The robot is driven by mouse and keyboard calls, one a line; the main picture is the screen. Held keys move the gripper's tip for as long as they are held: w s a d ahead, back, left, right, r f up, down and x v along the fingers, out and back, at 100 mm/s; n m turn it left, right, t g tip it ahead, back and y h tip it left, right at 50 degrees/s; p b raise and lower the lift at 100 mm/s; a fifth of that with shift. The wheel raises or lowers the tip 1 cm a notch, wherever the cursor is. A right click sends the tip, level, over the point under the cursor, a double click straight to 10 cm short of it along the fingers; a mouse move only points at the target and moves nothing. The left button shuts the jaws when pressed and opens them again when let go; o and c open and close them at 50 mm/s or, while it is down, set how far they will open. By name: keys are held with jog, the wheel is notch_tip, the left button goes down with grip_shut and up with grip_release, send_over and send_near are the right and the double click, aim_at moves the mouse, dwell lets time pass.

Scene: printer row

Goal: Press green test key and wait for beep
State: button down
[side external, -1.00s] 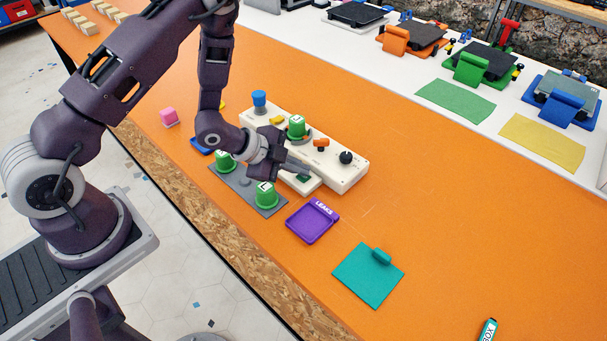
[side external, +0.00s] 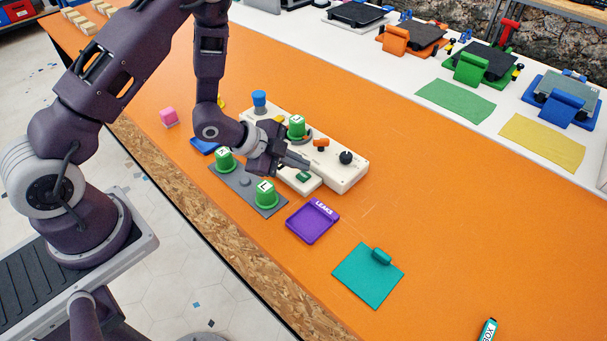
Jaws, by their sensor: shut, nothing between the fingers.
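The green test key (side external: 304,177) is a small dark-green button on the low front part of the cream tester (side external: 345,180). My gripper (side external: 305,164) is shut and empty. Its fingertips point right and show just above the key in the picture, with a small gap between them. A green cup-shaped piece (side external: 297,127) stands in the tester. My gripper and wrist hide part of the tester's left and front.
Two more green pieces, (side external: 225,160) and (side external: 266,194), stand on a grey plate (side external: 238,185) nearer my base. A purple LEAKS tray (side external: 312,222) and a teal pad (side external: 365,280) lie to the right. The orange table is clear beyond the tester.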

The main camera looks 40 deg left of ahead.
aim_at(299, 176)
jog(key=shift+r, duration=2.45)
jog(key=shift+r, duration=0.2)
jog(key=s+a+r+n+y, duration=0.2)
jog(key=s+a+r+n, duration=0.15)
jog(key=r, duration=0.45)
jog(key=s+a+r+n+y, duration=0.2)
jog(key=r+n+y, duration=0.15)
jog(key=r, duration=0.55)
jog(key=s+d+r+n+g, duration=0.1)
jog(key=s+n, duration=0.1)
jog(key=s, duration=0.5)
jog(key=s+d+r+n+g+h, duration=0.1)
jog(key=s+d+r+n, duration=0.1)
jog(key=s, duration=0.4)
jog(key=s+d+r+n, duration=0.1)
jog(key=s+r+n, duration=0.1)
jog(key=s, duration=0.5)
jog(key=shift+s+d+r+n+g+h, duration=0.25)
jog(key=shift+s+d+n+g+h, duration=0.05)
jog(key=shift+d+n+g+h, duration=0.1)
